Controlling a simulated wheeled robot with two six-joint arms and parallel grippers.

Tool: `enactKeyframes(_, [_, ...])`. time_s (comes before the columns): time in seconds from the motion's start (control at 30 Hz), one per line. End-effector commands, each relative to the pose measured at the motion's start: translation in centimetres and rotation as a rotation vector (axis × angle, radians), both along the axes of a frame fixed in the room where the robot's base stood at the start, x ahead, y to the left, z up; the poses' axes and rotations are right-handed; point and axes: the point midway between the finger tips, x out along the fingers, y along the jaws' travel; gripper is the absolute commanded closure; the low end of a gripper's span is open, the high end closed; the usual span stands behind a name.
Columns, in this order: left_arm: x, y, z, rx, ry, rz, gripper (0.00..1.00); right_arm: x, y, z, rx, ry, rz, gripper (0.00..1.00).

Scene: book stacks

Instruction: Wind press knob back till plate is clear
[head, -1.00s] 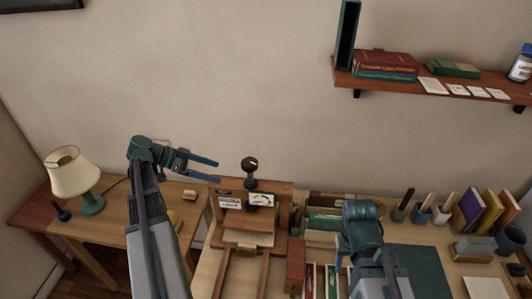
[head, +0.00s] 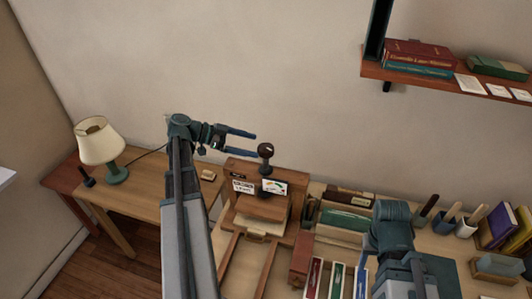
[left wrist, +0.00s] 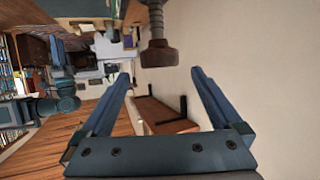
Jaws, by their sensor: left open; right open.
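The press knob (head: 265,150) is a dark round ball on a short stem on top of the wooden press (head: 285,215). In the left wrist view a dark knob on a stem (left wrist: 158,50) shows beyond the open fingers, toward the top. The press plate (head: 258,207) is a wooden block under the frame's top beam; whether it touches anything below is unclear. My left gripper (head: 254,144) is open and empty, just left of the knob, apart from it. Its two fingers also show in the left wrist view (left wrist: 160,82). My right gripper is hidden behind its own arm in the head view.
Filing boxes with folders (head: 345,220) stand right of the press. Pen cups (head: 467,222) and upright books (head: 500,228) are further right. A lamp (head: 100,145) stands on the left desk (head: 140,198). A wall shelf (head: 420,78) is at upper right. The wall above the press is clear.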

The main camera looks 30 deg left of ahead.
Motion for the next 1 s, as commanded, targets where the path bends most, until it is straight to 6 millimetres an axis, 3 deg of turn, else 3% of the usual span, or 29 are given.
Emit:
enactKeyframes(0.1, [1.2,-1.8,-1.2,-0.001,0.001,-0.003,0.01,0.0,0.0,-1.2,0.0,0.0,-0.001,0.5])
enactKeyframes(0.33, [2.7,-3.9,-2.1,0.0,0.001,-0.002,0.01,0.0,0.0,-2.1,0.0,0.0,-0.001,0.5])
enactKeyframes(0.77, [3.2,-4.5,-2.3,-0.001,0.001,0.0,0.01,0.0,0.0,-2.3,0.0,0.0,-0.001,0.5])
enactKeyframes(0.87, [3.2,-4.5,-2.3,-0.001,0.001,0.0,0.14,0.0,0.0,-2.3,0.0,0.0,-0.001,0.5])
enactKeyframes(1.0, [3.2,-4.5,-2.3,-0.001,0.001,0.0,0.39,0.0,0.0,-2.3,0.0,0.0,-0.001,0.5])
